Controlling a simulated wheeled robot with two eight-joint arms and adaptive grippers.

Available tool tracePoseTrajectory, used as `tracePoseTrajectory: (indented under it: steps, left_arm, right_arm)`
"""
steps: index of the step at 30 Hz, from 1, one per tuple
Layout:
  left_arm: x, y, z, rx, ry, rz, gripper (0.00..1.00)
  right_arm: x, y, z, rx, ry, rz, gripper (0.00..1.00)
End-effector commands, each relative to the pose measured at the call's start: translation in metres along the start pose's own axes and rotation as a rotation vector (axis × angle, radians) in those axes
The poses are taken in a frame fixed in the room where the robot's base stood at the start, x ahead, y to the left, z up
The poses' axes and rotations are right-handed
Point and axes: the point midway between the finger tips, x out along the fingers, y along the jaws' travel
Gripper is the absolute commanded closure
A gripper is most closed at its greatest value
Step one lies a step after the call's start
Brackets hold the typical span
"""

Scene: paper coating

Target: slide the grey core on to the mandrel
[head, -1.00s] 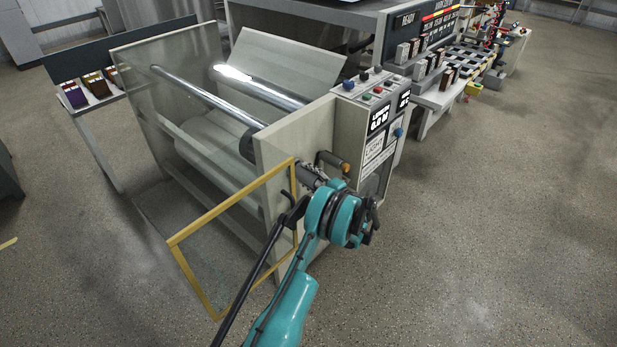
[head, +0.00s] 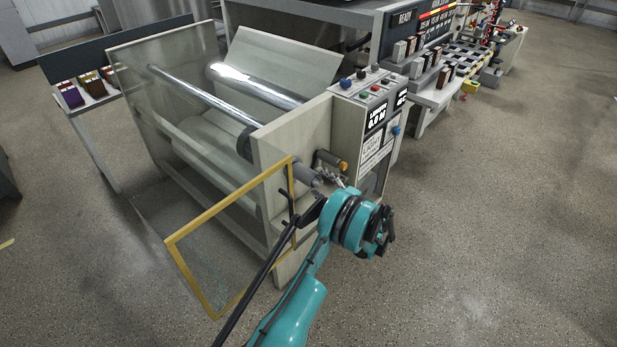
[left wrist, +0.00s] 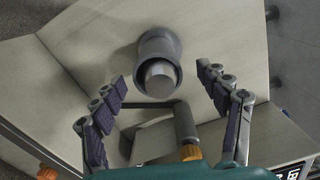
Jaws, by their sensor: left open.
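The grey core (left wrist: 148,46) shows in the left wrist view as a tube around the paler mandrel (left wrist: 160,78), whose round end shows in the tube's mouth. In the head view the core (head: 306,174) sticks out of the machine's pale side panel. My left gripper (left wrist: 162,80) is open, with one padded finger on each side of the core and clear space between. In the head view the gripper (head: 333,180) is just in front of the core's free end, partly hidden by my teal wrist. How far the core sits along the mandrel I cannot tell. My right gripper is not in view.
An orange-tipped handle (head: 335,161) juts out beside the core; its arm (left wrist: 184,122) shows below the core in the wrist view. A yellow-framed clear door (head: 205,219) stands open at left. A control panel (head: 375,92) is behind. Open floor lies to the right.

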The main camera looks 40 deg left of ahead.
Motion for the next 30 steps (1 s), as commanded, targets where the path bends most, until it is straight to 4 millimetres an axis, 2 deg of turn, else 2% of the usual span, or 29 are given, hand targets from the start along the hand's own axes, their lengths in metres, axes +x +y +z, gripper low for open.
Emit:
tracePoseTrajectory:
  steps: [3,9,26,30]
  left_arm:
    - [-0.024,0.000,-0.001,0.000,0.003,-0.001,0.25]
    - [-0.044,0.000,-0.001,0.000,0.002,0.000,0.25]
    - [-0.047,0.000,0.000,0.000,0.000,0.000,0.25]
    - [-0.047,-0.007,0.001,-0.004,0.012,0.019,0.25]
  right_arm:
    - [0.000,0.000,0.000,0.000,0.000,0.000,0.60]
    - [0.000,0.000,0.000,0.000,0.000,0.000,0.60]
    - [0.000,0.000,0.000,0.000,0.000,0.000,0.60]
    - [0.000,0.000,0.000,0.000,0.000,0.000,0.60]
